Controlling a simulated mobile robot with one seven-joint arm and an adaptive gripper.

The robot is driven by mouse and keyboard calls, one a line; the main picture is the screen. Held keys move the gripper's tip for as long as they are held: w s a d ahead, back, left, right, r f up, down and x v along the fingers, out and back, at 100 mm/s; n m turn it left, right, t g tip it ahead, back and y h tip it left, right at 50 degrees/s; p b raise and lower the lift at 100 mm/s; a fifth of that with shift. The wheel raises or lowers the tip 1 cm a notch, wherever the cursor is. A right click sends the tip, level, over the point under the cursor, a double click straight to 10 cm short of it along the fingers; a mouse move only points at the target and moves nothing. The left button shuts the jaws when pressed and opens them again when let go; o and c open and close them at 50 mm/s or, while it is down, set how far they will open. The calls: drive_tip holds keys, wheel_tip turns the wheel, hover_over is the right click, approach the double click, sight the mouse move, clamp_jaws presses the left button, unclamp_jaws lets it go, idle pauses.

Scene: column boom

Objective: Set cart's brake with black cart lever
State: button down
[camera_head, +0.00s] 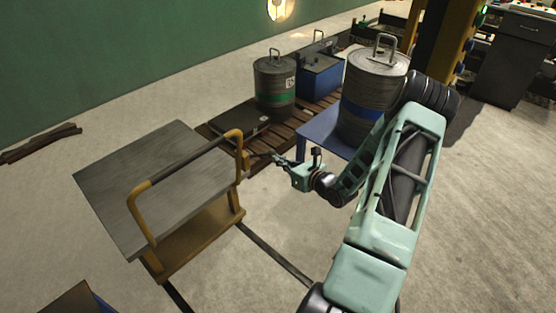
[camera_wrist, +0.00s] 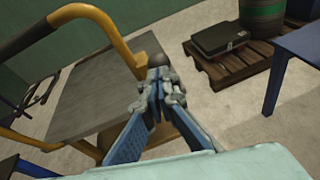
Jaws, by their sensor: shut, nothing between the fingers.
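The cart has a grey top (camera_head: 150,180) and a yellow push handle (camera_head: 190,160); its grey top also shows in the wrist view (camera_wrist: 85,95). My gripper (camera_head: 277,158) is beside the right end of the handle, with its fingers pointing left toward the cart. In the wrist view my gripper (camera_wrist: 158,80) is shut and empty. A dark round knob (camera_wrist: 157,60), probably the end of the black lever, shows just past the fingertips, beside the handle post. The fingers hide the rest of it, and I cannot tell whether they touch it.
A wooden pallet (camera_head: 222,131) behind the cart bears a black case (camera_head: 240,123) and a metal drum (camera_head: 274,85). A blue table (camera_head: 318,130) with another drum (camera_head: 372,75) stands right of my gripper. Dark floor rails (camera_head: 275,254) run below. Open floor lies at the right.

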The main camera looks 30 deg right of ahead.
drive_tip(key=w+r+g+p, duration=0.1)
drive_tip(key=r+p, duration=0.1)
drive_tip(key=p, duration=0.1)
drive_tip(key=w+a+r+g+p, duration=0.1)
drive_tip(key=w+r+g+p, duration=0.1)
drive_tip(key=p, duration=0.1)
drive_tip(key=w+a+r+g+h+p, duration=0.1)
drive_tip(key=w+r+p, duration=0.1)
drive_tip(key=p, duration=0.1)
drive_tip(key=shift+r+n, duration=0.3)
drive_tip(key=shift+r, duration=0.1)
drive_tip(key=shift+w+a+r+g+h+p, duration=0.15)
drive_tip(key=shift+w+a+r+g+p, duration=0.2)
drive_tip(key=shift+w+p, duration=0.6)
drive_tip(key=shift+w+a+r+g+h+p, duration=0.25)
drive_tip(key=shift+w+g+p, duration=0.35)
drive_tip(key=shift+p, duration=0.6)
drive_tip(key=shift+w+a+r+g+h+p, duration=0.15)
drive_tip(key=shift+w+r+g+p, duration=0.25)
drive_tip(key=shift+w+p, duration=0.6)
drive_tip(key=shift+a, duration=0.1)
drive_tip(key=shift+s, duration=0.1)
